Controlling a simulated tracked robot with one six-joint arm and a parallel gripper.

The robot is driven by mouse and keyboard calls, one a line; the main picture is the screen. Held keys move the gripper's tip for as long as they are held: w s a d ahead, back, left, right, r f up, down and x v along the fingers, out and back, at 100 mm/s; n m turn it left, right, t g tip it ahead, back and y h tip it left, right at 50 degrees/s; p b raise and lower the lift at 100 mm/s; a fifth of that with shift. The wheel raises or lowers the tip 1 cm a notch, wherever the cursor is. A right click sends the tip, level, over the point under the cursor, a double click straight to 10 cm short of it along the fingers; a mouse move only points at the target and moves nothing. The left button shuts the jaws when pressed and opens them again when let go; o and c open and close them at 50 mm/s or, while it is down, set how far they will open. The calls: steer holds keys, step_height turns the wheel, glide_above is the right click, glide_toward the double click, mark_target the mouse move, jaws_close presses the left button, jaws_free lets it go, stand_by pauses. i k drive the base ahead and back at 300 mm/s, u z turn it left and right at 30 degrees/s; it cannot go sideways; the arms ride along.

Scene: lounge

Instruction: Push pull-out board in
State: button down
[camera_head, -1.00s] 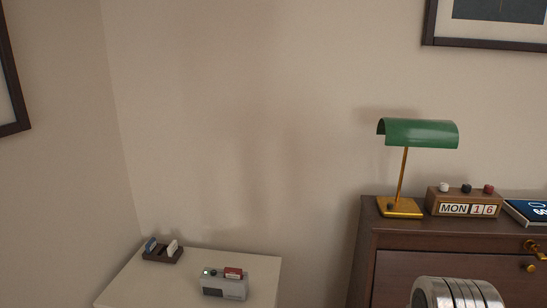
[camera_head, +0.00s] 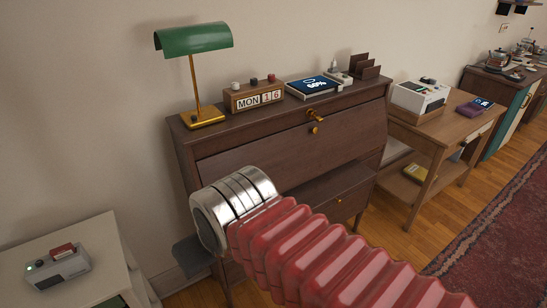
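A dark brown writing desk (camera_head: 290,148) stands against the wall with its slanted front closed. Below this front, a flat dark wooden part with a small brass knob (camera_head: 339,200) juts forward; I cannot tell whether it is the pull-out board or a drawer, as my arm covers its left part. My red ribbed arm reaches in from the lower right, its metal wrist in front of the desk. A dark grey piece, probably my gripper (camera_head: 191,256), shows below the wrist at the desk's left side. Its fingers cannot be made out.
The desk top holds a green lamp (camera_head: 195,75), a calendar block (camera_head: 253,96), a blue book (camera_head: 313,86) and a letter rack (camera_head: 365,66). A pale cabinet (camera_head: 60,240) with a grey device stands at left. A wooden side table (camera_head: 436,128) stands at right. Floor and a red rug (camera_head: 490,230) lie beyond.

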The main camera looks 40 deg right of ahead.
mark_target(321, 190)
steer(key=z, duration=1.4)
steer(key=k, duration=1.1)
steer(key=z, duration=0.4)
steer(key=i, duration=1)
steer(key=u, duration=0.05)
